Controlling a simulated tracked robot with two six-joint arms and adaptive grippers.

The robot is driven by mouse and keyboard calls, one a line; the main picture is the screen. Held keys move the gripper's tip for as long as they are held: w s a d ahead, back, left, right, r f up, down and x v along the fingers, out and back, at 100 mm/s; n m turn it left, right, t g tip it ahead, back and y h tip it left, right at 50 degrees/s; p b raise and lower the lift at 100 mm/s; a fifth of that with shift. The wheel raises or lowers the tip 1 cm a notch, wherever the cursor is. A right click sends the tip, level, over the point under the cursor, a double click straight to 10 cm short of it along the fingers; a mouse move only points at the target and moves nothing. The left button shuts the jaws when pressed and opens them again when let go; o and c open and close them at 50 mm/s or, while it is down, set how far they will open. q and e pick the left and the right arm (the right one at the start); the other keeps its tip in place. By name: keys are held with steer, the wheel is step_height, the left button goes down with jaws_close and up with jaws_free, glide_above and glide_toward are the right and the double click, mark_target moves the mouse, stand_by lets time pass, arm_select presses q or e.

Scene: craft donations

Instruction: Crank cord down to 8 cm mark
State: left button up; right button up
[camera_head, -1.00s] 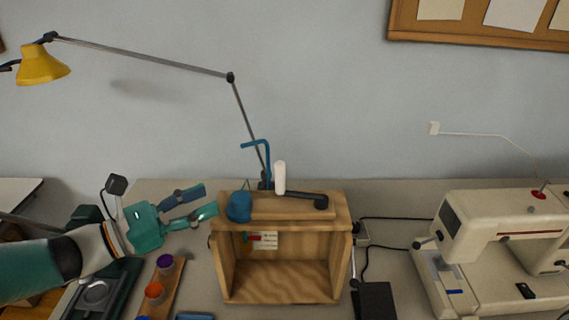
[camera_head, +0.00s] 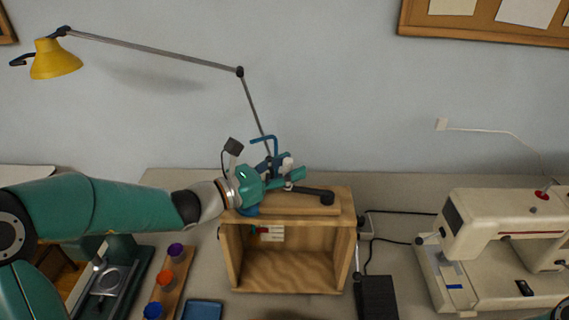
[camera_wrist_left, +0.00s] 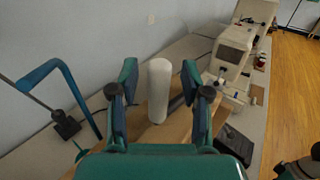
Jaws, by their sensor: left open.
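A wooden box frame (camera_head: 345,235) open at the front stands on the table, with a black crank arm (camera_head: 318,194) on its top board. The crank's white upright handle (camera_head: 288,162) also shows in the left wrist view (camera_wrist_left: 159,92). My left gripper (camera_head: 291,168) is open, its fingers on either side of the handle, with visible gaps in the wrist view (camera_wrist_left: 160,75). A white card (camera_head: 277,234) with a red marker (camera_head: 263,230) is inside the box; its scale is too small to read. The blue ball (camera_head: 249,211) is mostly hidden behind my gripper.
A sewing machine (camera_head: 500,225) stands at right, a black box (camera_head: 376,297) nearer. A wooden rack (camera_head: 172,285) with coloured cups lies left.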

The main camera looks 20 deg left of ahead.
arm_select(q)
steer(key=shift+w, duration=0.1)
jaws_close()
stand_by(0.4)
